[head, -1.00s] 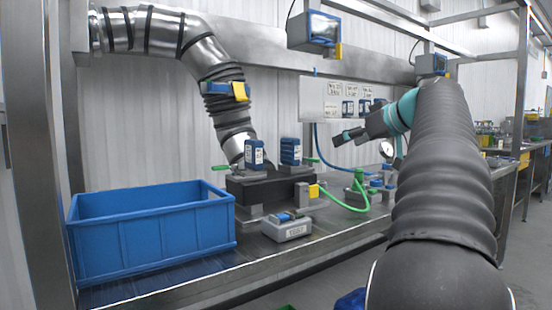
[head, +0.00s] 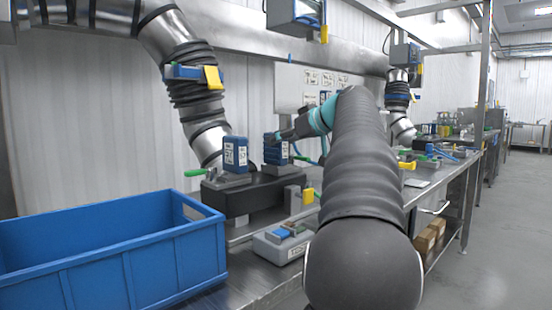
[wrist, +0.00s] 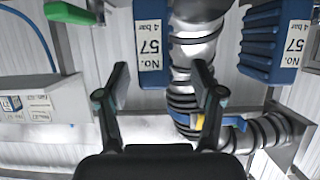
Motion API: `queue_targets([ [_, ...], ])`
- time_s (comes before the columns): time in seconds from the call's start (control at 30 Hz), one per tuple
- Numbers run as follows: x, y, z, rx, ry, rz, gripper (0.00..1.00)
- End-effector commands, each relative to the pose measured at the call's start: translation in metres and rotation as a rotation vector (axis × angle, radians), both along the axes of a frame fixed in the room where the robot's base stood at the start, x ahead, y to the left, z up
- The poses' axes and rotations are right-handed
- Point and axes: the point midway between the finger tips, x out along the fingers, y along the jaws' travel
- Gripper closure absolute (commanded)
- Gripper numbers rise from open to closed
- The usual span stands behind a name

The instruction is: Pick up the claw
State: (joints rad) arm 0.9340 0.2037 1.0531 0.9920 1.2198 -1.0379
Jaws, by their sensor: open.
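Two blue blocks with white labels stand side by side on a dark base; I cannot tell which thing is the claw. The left block (head: 235,155) and right block (head: 276,152) both show in the head view. My gripper (head: 284,136) is close to the right block there, partly hiding its top. In the wrist view, which looks upside down, my gripper (wrist: 161,82) is open and empty, its fingers spread. The left block (wrist: 272,40) is farther to the right.
A large blue crate (head: 120,262) fills the bench's left front. A grey box with a blue top (head: 283,243) sits before the dark base (head: 245,196). A ribbed metal duct (head: 195,100) comes down behind the blocks. A green handle (wrist: 70,13) shows near the right block.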

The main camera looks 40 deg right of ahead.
Motion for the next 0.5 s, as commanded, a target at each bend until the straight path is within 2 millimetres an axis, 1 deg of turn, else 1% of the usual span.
queue_targets([
  [0.03, 0.006, 0.001, -0.002, 0.001, 0.001, 0.002, 0.33],
  [0.1, 0.012, 0.0, -0.005, 0.001, 0.001, 0.0, 0.33],
  [0.37, 0.023, -0.001, -0.009, 0.0, 0.001, -0.002, 0.33],
  [0.5, 0.04, -0.002, -0.013, 0.001, 0.002, -0.003, 0.33],
])
